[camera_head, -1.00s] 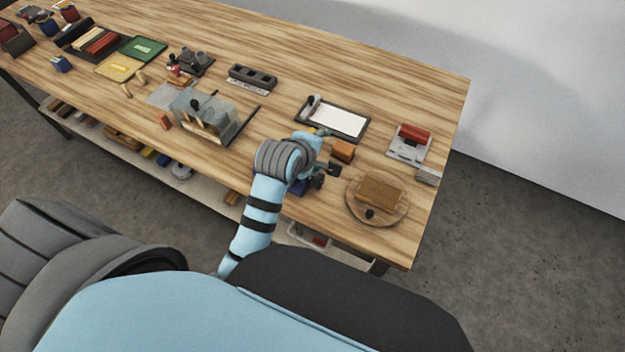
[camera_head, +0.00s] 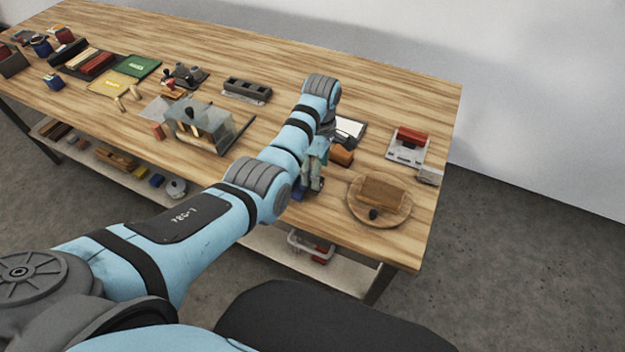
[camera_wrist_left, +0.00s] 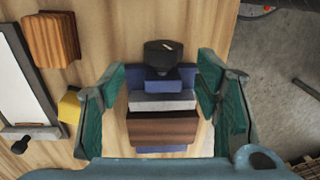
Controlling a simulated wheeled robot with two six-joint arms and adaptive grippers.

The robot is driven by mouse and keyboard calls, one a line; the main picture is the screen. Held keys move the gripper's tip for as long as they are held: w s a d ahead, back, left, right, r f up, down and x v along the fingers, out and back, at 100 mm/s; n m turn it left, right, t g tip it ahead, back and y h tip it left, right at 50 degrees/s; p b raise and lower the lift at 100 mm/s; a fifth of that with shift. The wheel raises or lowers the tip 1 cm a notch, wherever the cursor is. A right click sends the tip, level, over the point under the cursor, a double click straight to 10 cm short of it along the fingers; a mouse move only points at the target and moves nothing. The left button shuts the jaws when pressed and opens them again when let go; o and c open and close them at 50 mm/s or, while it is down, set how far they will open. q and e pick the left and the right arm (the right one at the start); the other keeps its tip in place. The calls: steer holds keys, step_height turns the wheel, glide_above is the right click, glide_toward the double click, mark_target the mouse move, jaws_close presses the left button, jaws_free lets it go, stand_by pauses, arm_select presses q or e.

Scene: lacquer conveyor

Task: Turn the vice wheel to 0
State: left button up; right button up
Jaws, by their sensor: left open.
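The vice (camera_wrist_left: 163,102) shows in the left wrist view as a blue body with a grey jaw and a brown wooden block across it. Its black wheel (camera_wrist_left: 158,50) has a small pale mark and sits at the far end of the vice. My left gripper (camera_wrist_left: 161,75) is open, with one green finger on each side of the vice and wheel. I see no clear contact. In the head view my left gripper (camera_head: 313,178) points down at the table's near edge. The arm and gripper hide most of the vice there. My right gripper is not in view.
An orange-brown block (camera_head: 342,156) and a framed white panel (camera_head: 350,128) lie close to the gripper. A round board (camera_head: 398,213) with a brown block stands to the right. A clear-walled box (camera_head: 232,137) stands to the left. The table's near edge is close.

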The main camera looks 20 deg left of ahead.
arm_select(q)
steer(key=f, duration=0.3)
steer(key=shift+s+d+f+b, duration=0.2)
steer(key=shift+s+b, duration=0.2)
steer(key=shift+d+f, duration=0.2)
steer(key=shift+f, duration=0.2)
steer(key=shift+w+a, duration=0.1)
steer(key=shift+w, duration=0.1)
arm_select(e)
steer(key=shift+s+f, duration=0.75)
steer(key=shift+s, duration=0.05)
